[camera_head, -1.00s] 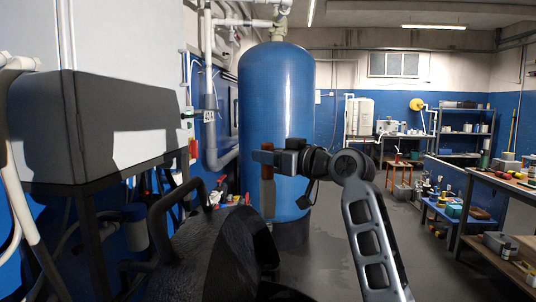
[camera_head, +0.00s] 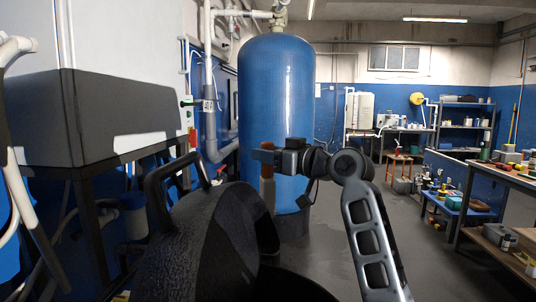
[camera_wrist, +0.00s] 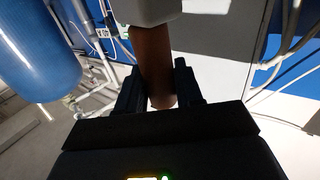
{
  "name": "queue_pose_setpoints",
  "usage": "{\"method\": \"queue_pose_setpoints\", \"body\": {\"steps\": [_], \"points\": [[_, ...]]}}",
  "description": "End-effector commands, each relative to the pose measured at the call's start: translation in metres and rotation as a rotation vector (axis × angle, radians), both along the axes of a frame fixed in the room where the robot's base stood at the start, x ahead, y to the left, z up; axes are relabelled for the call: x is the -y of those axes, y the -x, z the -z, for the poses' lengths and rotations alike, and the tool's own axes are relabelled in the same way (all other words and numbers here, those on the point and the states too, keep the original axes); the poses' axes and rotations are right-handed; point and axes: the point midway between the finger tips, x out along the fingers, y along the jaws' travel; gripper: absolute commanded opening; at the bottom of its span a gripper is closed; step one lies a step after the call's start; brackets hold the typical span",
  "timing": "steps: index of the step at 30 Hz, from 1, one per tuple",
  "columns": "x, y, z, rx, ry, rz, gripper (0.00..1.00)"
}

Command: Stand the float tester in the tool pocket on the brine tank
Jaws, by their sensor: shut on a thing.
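My gripper (camera_head: 266,156) is shut on the float tester (camera_head: 267,189), which has a brown handle and a pale grey lower part. It hangs about upright in front of the blue cylinder. In the wrist view the fingers of my gripper (camera_wrist: 158,80) clasp the brown handle of the float tester (camera_wrist: 155,50). A black, textured, rounded vessel with a loop handle, apparently the brine tank (camera_head: 205,245), stands low in the foreground, below and left of my gripper. The float tester appears clear of it. I cannot make out the tool pocket.
A tall blue cylinder (camera_head: 277,110) stands behind my gripper. A grey-and-white cabinet (camera_head: 110,120) on dark legs is at left. A bench (camera_head: 505,178) and a low blue table (camera_head: 455,207) with items are at right. The floor between (camera_head: 400,235) is clear.

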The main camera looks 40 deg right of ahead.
Motion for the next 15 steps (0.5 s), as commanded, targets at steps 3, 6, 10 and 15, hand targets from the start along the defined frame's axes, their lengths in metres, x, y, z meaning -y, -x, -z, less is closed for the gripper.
{"method": "queue_pose_setpoints", "body": {"steps": [3,6,10,15], "points": [[0.0,0.0001,-0.0008,0.001,0.0,0.0,0.0],[-0.0001,0.0,-0.0007,0.001,0.0,0.0,0.45],[-0.0001,0.0,-0.0006,0.001,0.0,0.0,0.58],[-0.0001,0.0,-0.0003,0.0,0.0,0.0,0.65]]}}
